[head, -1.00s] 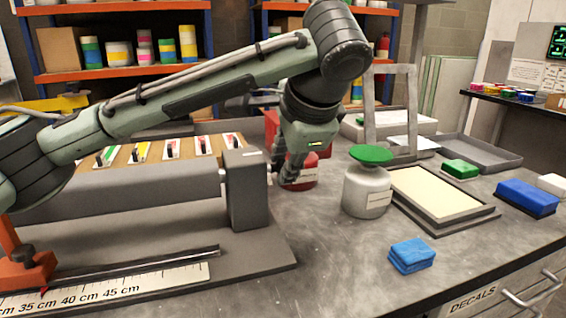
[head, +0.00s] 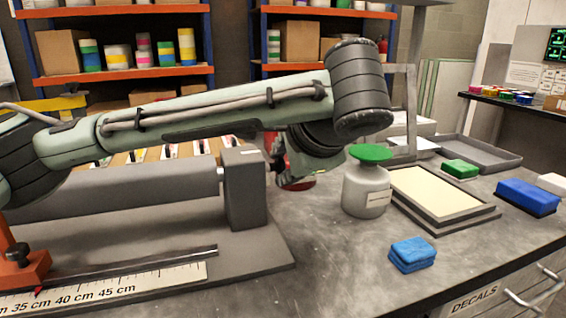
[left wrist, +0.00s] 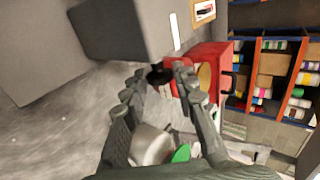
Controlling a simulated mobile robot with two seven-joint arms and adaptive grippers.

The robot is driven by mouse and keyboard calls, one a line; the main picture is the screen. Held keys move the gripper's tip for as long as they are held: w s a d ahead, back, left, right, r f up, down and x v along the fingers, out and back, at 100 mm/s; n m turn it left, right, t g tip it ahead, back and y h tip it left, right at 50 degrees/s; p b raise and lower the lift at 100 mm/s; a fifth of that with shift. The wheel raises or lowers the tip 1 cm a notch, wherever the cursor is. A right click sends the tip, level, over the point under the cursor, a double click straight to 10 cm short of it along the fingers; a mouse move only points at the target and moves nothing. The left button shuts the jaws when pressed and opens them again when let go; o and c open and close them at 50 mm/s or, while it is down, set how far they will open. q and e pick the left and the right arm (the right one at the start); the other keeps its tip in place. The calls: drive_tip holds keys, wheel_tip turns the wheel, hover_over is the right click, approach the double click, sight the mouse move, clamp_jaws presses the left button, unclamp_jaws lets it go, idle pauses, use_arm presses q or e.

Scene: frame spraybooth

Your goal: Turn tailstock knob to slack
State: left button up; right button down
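The tailstock is a grey upright block (head: 244,192) at the right end of the long grey roller (head: 130,190). It fills the upper left of the left wrist view (left wrist: 125,28). A small dark knob (left wrist: 158,74) shows on its side in the left wrist view, between the tips of my left gripper (left wrist: 160,80). The gripper's fingers are spread apart; I cannot tell whether they touch the knob. In the head view my left gripper (head: 281,176) is beside the block's right face, and the knob is not clearly visible there. My right gripper is in neither view.
A red container (left wrist: 207,75) stands behind my gripper. A grey jar with a green lid (head: 367,187) stands close to its right. A framed screen (head: 437,192) and a folded blue cloth (head: 412,254) lie farther right. The bench front is clear.

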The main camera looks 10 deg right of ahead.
use_arm(q)
drive_tip(key=o, duration=0.4)
drive_tip(key=v, duration=1.2)
drive_tip(key=shift+c, duration=0.3)
